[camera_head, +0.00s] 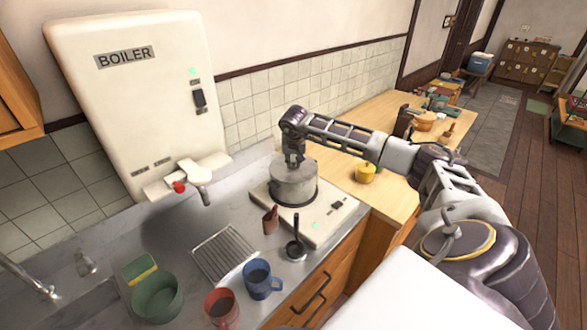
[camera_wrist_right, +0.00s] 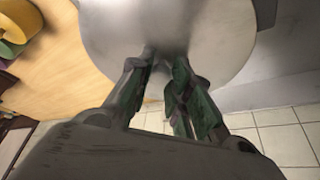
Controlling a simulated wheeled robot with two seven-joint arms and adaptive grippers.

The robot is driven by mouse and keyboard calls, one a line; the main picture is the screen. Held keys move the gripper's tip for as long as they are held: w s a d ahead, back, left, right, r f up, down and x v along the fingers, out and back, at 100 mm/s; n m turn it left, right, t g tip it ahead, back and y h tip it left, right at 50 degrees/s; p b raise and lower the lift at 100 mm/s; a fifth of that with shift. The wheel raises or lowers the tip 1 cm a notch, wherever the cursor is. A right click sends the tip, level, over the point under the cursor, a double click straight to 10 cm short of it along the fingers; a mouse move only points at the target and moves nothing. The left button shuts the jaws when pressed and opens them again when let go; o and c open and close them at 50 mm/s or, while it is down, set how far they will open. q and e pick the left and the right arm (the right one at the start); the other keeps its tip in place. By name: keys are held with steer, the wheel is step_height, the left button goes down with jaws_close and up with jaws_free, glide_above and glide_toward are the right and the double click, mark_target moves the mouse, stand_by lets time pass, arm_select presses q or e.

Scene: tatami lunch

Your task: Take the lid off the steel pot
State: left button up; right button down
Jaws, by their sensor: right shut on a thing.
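The steel pot (camera_head: 293,190) stands upright on the white hob (camera_head: 320,221) on the counter. Its round steel lid (camera_head: 280,172) appears to sit on the pot's rim; I see no clear gap. My right gripper (camera_head: 294,162) reaches down from above at the middle of the lid and is shut on its handle, which the fingers hide. In the right wrist view the right gripper's fingers (camera_wrist_right: 162,62) meet at the smooth grey lid (camera_wrist_right: 205,25), which fills the top middle. My left gripper is not in view.
The boiler (camera_head: 135,110) stands behind, left of the pot. In front are a ladle (camera_head: 295,249), a brown bottle (camera_head: 270,221), a wire rack (camera_head: 224,252), a blue mug (camera_head: 260,281) and a red mug (camera_head: 221,309).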

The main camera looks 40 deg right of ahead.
mark_target(293, 161)
steer(key=shift+r, duration=0.2)
step_height(293, 161, up, 8)
steer(key=shift+f+b, duration=0.25)
steer(key=shift+b, duration=0.55)
steer(key=shift+r, duration=1.1)
steer(key=shift+f, duration=0.1)
